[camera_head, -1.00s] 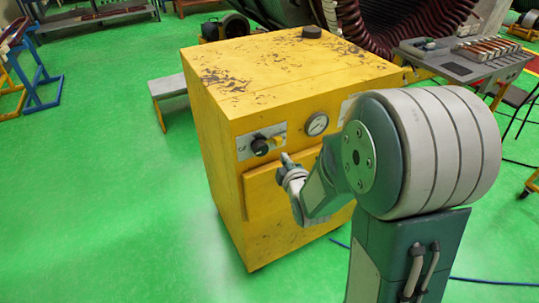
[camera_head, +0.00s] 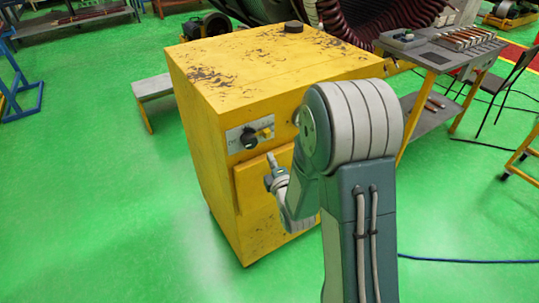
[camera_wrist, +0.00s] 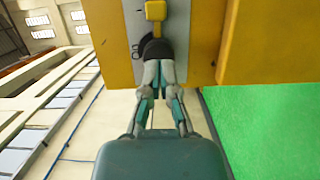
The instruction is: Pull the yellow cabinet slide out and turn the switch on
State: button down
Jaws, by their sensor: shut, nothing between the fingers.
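The yellow cabinet (camera_head: 206,130) stands in the middle of the head view. Its front bears a grey plate with a black switch knob (camera_head: 250,138) and a small yellow slide (camera_head: 266,132) to the knob's right. My gripper (camera_head: 271,162) is just below and right of the knob, in front of the cabinet. In the wrist view my gripper (camera_wrist: 158,76) is shut and empty, its tips overlapping the edge of the black knob (camera_wrist: 155,48). I cannot tell whether they touch it. The yellow slide (camera_wrist: 156,10) lies beyond the knob there.
A raised yellow front panel (camera_head: 250,186) sits below the switch plate; in the wrist view it juts out at the right (camera_wrist: 280,45). A black puck (camera_head: 293,27) lies on the cabinet top. A grey table (camera_head: 440,54) stands right.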

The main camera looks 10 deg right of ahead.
aim_at(267, 137)
jog(key=w, duration=0.6)
jog(key=shift+w+a, duration=0.1)
jog(key=shift+a, duration=0.3)
jog(key=shift+w+r, duration=0.15)
jog(key=shift+w, duration=0.8)
jog(key=shift+w+d, duration=0.15)
jog(key=shift+d, duration=0.4)
jog(key=shift+w+d, duration=0.15)
jog(key=shift+d, duration=0.4)
